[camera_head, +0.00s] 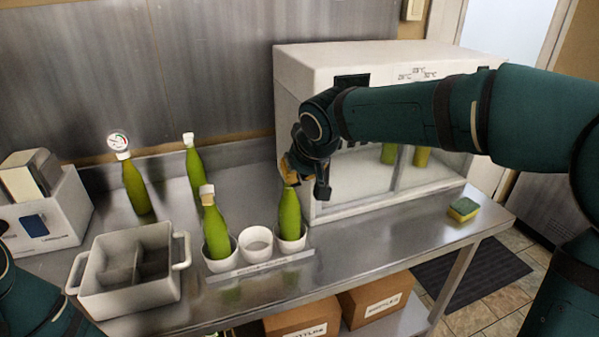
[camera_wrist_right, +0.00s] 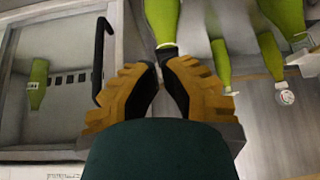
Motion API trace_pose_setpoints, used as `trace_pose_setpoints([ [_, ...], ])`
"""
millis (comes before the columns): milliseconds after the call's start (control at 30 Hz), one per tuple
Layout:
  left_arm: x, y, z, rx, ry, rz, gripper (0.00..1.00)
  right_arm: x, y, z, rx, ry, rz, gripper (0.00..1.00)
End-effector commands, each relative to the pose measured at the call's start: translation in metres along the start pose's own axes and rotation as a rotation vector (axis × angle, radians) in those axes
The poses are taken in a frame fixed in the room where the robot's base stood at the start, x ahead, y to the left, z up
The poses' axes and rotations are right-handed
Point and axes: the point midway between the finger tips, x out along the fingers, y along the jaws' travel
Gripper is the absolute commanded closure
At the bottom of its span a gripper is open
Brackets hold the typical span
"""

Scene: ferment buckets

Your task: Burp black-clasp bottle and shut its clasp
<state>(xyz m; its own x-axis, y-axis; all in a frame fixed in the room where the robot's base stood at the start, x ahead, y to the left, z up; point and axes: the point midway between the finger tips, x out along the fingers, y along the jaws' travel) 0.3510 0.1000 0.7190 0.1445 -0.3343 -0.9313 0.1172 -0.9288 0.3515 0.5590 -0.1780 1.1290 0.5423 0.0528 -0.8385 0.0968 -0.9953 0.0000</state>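A green bottle (camera_head: 291,214) stands upright in the right cup of the white three-cup rack (camera_head: 262,262). Its top is hidden behind my right gripper (camera_head: 290,172), which is at the bottle's neck from above. In the right wrist view, the fingertips of the right gripper (camera_wrist_right: 163,66) are close together at the end of this bottle's neck (camera_wrist_right: 163,22).
Another green bottle (camera_head: 216,236) with a pale top stands in the rack's left cup; the middle cup (camera_head: 257,245) is empty. Behind are a bottle with a dial (camera_head: 134,188) and a white-topped bottle (camera_head: 194,168). A grey crate (camera_head: 150,292), white cabinet (camera_head: 330,62) and sponge (camera_head: 463,209) stand around.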

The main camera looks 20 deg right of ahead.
Motion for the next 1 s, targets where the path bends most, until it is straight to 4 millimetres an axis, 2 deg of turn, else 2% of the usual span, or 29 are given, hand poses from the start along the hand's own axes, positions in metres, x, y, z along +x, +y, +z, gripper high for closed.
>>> trace_pose_setpoints([
  [700, -0.009, 0.003, 0.001, -0.001, -0.005, 0.0, 1.0, 0.003, 0.0, -0.016, 0.001, 0.0, 0.0, 1.0],
  [867, -0.021, 0.008, 0.002, -0.002, -0.009, 0.0, 1.0, -0.009, 0.002, -0.026, 0.001, 0.001, 0.0, 1.0],
  [1000, -0.039, 0.014, 0.003, -0.003, -0.016, 0.001, 1.0, -0.026, 0.004, -0.039, 0.001, 0.0, 0.0, 1.0],
])
